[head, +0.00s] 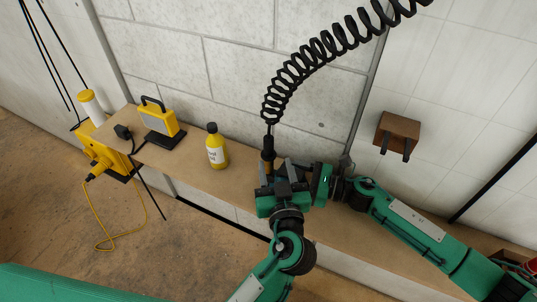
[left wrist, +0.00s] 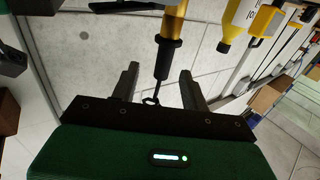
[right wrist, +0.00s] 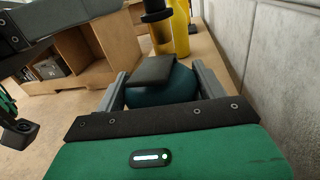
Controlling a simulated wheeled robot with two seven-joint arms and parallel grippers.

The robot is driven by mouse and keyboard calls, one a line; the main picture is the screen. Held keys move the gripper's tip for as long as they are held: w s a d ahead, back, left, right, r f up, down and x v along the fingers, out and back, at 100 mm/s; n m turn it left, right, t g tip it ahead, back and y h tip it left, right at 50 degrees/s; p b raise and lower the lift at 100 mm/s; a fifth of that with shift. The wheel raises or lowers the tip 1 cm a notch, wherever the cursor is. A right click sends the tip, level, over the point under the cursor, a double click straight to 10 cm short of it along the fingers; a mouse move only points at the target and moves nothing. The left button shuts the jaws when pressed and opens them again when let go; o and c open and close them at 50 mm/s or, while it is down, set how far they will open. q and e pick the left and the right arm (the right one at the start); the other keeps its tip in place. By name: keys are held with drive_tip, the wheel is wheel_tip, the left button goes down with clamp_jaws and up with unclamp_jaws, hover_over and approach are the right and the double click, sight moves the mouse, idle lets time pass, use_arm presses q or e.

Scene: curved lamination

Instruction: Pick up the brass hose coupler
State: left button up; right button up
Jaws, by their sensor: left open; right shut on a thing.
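The brass hose coupler (head: 267,157) hangs from a black coiled hose (head: 300,65), with a black sleeve. In the left wrist view its brass body (left wrist: 176,26) narrows to a black end with a small ring. My left gripper (head: 280,174) is open and points at the coupler. Its fingers stand on either side of the lower end, with no visible contact. My right gripper (right wrist: 160,72) is shut on a dark teal rounded thing (right wrist: 160,90) with a flat black top. In the head view that thing is hidden among the two grippers, which are close together.
A yellow bottle (head: 216,150) stands on the wooden shelf (head: 240,185) left of the coupler. A yellow work lamp (head: 159,120) is further left. A brown wooden block (head: 397,133) is on the wall at right. The wall runs close behind the shelf.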

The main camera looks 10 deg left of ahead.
sight(269, 150)
use_arm(q)
drive_tip(key=shift+x, duration=0.95)
drive_tip(key=shift+a+x, duration=0.15)
drive_tip(key=shift+x, duration=1.2)
drive_tip(key=shift+a+x, duration=0.2)
drive_tip(key=shift+x, duration=1.15)
drive_tip(key=shift+s+r, duration=0.1)
drive_tip(key=shift+r, duration=0.05)
clamp_jaws()
